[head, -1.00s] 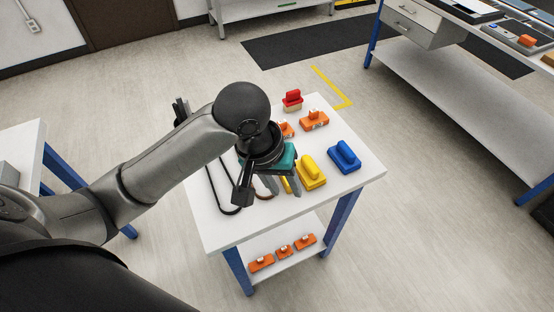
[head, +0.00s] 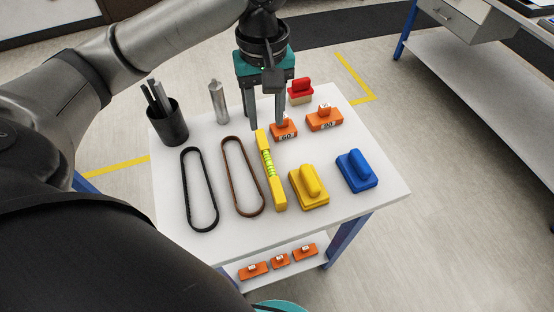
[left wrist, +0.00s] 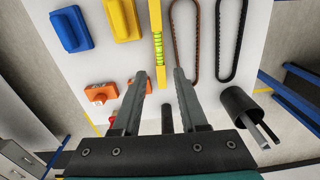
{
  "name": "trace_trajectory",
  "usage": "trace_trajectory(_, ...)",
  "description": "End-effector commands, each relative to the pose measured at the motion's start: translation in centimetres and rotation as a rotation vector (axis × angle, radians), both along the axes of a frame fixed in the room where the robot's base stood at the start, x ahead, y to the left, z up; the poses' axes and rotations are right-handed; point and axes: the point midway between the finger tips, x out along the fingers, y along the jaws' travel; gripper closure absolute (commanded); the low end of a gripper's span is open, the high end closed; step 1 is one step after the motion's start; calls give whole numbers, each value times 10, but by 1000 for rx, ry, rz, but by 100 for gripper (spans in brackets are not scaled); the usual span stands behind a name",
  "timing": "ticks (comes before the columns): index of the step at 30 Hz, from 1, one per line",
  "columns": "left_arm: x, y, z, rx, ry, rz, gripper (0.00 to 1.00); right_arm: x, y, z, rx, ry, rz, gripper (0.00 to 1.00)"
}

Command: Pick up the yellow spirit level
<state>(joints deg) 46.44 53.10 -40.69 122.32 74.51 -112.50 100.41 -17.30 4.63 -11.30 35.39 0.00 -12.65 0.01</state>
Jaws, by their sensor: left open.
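The yellow spirit level (head: 278,192) lies flat on the white table, its length running from the back to the front, with a green vial section in the middle. In the left wrist view the spirit level (left wrist: 157,20) is near the top middle, beyond the fingertips. My left gripper (head: 266,126) is open and points down over the far end of the level. In the left wrist view its two fingers (left wrist: 160,72) are apart, with the level's end showing between and beyond them. Nothing is held. My right gripper is not in view.
A brown belt (head: 226,160) and black belt (head: 184,185) lie left of the level. A yellow block (head: 310,200) is close on its right, then a blue block (head: 366,183). Orange blocks (head: 325,124) stand behind. A black cup (head: 172,130) and metal cylinder (head: 219,117) are at back left.

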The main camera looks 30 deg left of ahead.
Motion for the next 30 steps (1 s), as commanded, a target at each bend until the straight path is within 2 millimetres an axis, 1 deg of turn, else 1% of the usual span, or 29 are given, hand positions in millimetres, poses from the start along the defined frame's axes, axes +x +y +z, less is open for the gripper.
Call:
trace_trajectory(1,0,0,-6,1,1,1,57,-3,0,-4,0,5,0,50)
trace_trajectory(5,-1,0,-25,1,2,2,57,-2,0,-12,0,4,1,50)
trace_trajectory(9,-1,1,-57,2,4,1,57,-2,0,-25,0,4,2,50)
trace_trajectory(12,-1,1,-77,2,4,1,57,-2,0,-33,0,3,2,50)
trace_trajectory(15,0,1,-92,1,1,1,57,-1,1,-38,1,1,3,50)
trace_trajectory(18,0,0,-100,1,-1,1,57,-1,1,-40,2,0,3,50)
trace_trajectory(24,1,0,-108,1,-1,0,57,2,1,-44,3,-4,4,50)
trace_trajectory(26,1,0,-114,0,0,0,57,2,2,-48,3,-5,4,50)
trace_trajectory(30,3,-1,-135,1,0,-1,57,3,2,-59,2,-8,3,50)
